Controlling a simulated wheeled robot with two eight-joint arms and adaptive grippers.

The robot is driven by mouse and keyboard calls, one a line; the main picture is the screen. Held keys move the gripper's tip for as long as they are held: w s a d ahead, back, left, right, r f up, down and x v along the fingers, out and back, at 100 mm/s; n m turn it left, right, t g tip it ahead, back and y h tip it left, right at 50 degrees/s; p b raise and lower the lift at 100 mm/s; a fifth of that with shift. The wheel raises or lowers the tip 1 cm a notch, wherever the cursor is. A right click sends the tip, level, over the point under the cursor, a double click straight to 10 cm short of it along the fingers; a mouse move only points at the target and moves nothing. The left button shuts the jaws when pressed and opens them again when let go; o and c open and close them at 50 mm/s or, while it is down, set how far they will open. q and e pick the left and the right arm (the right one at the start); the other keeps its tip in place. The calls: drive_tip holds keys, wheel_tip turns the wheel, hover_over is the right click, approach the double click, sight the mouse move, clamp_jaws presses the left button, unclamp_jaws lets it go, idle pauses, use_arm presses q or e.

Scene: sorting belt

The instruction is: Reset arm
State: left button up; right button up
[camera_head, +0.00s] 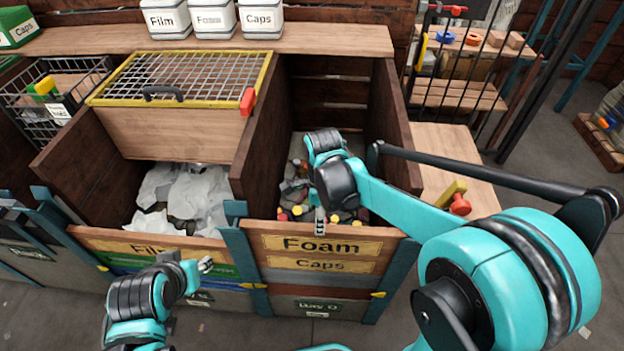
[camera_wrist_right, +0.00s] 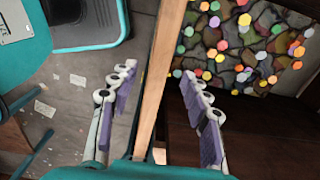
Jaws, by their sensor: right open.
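My right arm reaches over the Foam bin in the head view. Its gripper (camera_head: 320,222) hangs at the bin's front board (camera_head: 290,243). In the right wrist view the right gripper (camera_wrist_right: 158,95) is open and empty, its purple-padded fingers spread on either side of a wooden board edge (camera_wrist_right: 158,75). I cannot tell whether they touch it. My left gripper (camera_head: 205,265) is low in front of the Film bin's board (camera_head: 150,243); its fingers are too small to read. Dark pieces and coloured caps (camera_wrist_right: 240,45) lie in the Foam bin, partly hidden by my right arm in the head view.
White film (camera_head: 195,195) fills the left bin under a yellow-framed mesh lid (camera_head: 185,75). Dark wooden walls (camera_head: 262,135) divide the bins. White labelled containers (camera_head: 212,18) stand on the back shelf. A black wire basket (camera_head: 50,90) is at the left, a black rack (camera_head: 460,60) at the right.

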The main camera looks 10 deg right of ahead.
drive_tip(key=s+d+r+n+t, duration=0.2)
drive_tip(key=s+n, duration=0.3)
drive_tip(key=n, duration=0.5)
drive_tip(key=s+d+r+n+t, duration=0.3)
drive_tip(key=s+r+n+t, duration=0.1)
drive_tip(key=n, duration=0.7)
drive_tip(key=shift+s+d+t, duration=0.15)
drive_tip(key=shift+s+t, duration=0.45)
drive_tip(key=shift+s, duration=0.1)
